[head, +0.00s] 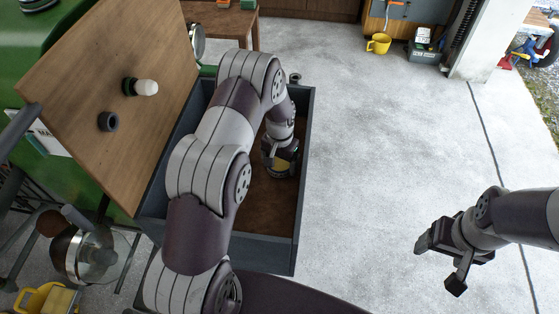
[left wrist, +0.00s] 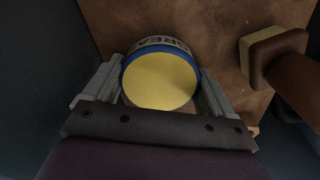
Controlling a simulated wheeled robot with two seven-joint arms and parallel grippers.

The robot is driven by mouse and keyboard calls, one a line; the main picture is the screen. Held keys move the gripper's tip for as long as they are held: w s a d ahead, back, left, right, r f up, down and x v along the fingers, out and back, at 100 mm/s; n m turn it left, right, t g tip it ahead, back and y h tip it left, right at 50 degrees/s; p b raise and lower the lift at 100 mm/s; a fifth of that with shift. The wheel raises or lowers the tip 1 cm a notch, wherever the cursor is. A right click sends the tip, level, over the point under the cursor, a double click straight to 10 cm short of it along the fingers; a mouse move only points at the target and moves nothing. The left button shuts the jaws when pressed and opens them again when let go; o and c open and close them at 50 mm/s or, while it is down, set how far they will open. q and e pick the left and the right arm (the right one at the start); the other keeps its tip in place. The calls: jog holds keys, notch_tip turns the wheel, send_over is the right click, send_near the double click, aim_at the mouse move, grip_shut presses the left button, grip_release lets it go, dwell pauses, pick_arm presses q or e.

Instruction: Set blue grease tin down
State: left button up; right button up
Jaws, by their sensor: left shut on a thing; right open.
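The blue grease tin (left wrist: 158,80) has a yellow lid, a blue rim and part of its lettering showing in the left wrist view. My left gripper (head: 280,165) is inside the dark grey box with a brown floor (head: 270,208), and its two fingers are shut on the tin's sides. In the head view only a little of the yellow lid (head: 279,166) shows beneath the gripper. I cannot tell whether the tin touches the box floor. My right gripper (head: 439,264) is open and empty over the concrete floor at the right.
A brown-handled object with a pale edge (left wrist: 275,50) lies right of the tin in the box. A tilted wooden board (head: 125,100) stands left of the box. A yellow mug (head: 378,44) is at the back. The concrete right of the box (head: 380,150) is clear.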

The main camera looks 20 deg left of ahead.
aim_at(280, 162)
pick_arm(q)
jog(key=shift+f, duration=0.15)
jog(key=o, duration=1.1)
notch_tip(280, 162, up, 12)
jog(key=shift+n+t, duration=0.5)
jog(key=shift+t, duration=0.2)
jog(key=s+d+r, duration=0.1)
jog(key=s+r, duration=0.1)
jog(key=s, duration=0.4)
jog(key=s+d+r, duration=0.2)
jog(key=s, duration=0.5)
jog(key=s+d+r+b, duration=0.1)
jog(key=s+d+r, duration=0.1)
jog(key=s, duration=0.5)
jog(key=shift+r, duration=0.15)
